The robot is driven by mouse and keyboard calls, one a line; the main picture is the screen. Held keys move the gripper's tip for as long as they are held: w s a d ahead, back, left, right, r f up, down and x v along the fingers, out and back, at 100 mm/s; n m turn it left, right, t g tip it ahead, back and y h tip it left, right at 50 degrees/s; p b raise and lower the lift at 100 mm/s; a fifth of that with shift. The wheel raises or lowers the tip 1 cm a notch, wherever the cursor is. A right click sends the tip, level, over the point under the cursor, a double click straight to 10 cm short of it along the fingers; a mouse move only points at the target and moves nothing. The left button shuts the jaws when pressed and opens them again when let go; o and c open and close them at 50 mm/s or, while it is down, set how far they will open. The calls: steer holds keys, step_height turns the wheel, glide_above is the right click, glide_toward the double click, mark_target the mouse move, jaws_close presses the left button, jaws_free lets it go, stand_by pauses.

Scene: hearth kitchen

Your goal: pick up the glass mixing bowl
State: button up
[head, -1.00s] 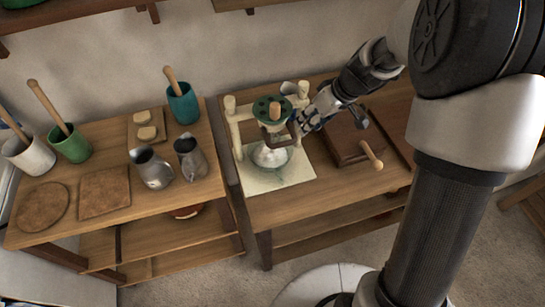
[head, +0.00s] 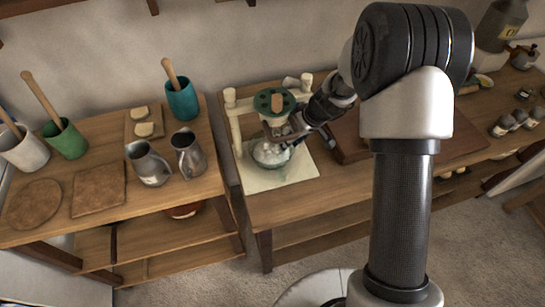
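The glass mixing bowl (head: 262,160) stands on a pale square board (head: 300,171) inside a cream-posted press stand with a green round top (head: 274,101). The bowl is clear and something whitish shows in or through it. My gripper (head: 294,142) comes in from the right, at the right side of the bowl near its rim. It overlaps the bowl's upper right part in this view. I cannot tell whether the fingers touch the bowl or how far apart they are.
The stand's left post (head: 235,128) and green top crowd the bowl. A dark wooden board (head: 350,138) lies to the right, partly behind my arm. Two metal pitchers (head: 149,164) (head: 188,153) and a teal crock (head: 182,101) stand on the left table, across a gap.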

steer(key=shift+w+a+f, duration=0.1)
steer(key=shift+a+f, duration=0.05)
steer(key=shift+f, duration=0.25)
jaws_close()
stand_by(0.4)
